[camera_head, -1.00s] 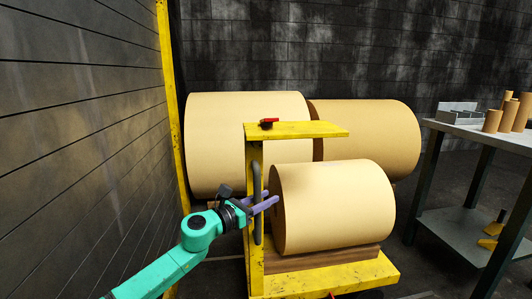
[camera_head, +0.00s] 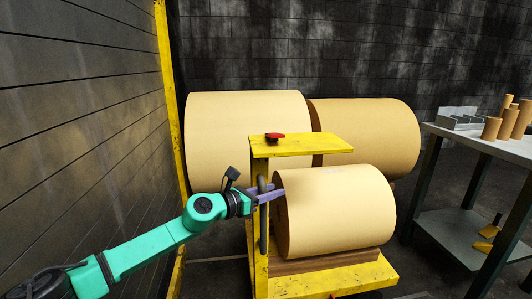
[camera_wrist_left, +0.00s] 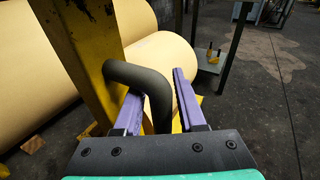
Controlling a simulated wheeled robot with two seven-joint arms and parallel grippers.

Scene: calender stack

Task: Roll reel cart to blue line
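The reel cart is a yellow cart with a flat base (camera_head: 385,278), an upright post and a small top plate (camera_head: 305,145). A large tan paper reel (camera_head: 340,212) lies on its side on the cart's wooden cradle (camera_head: 325,262). A dark bent handle (camera_wrist_left: 158,88) sticks out from the post. My left gripper (camera_head: 278,193) is at this handle. In the left wrist view the purple fingers (camera_wrist_left: 158,85) stand apart, one on either side of the handle, with a gap on the right. I see no blue line. My right gripper is out of view.
Two larger tan reels (camera_head: 245,145) (camera_head: 370,140) lie behind the cart. A grey wall and yellow post (camera_head: 172,110) stand close on the left. A table (camera_head: 480,140) with small tubes stands at the right. A red object (camera_head: 274,137) sits on the top plate.

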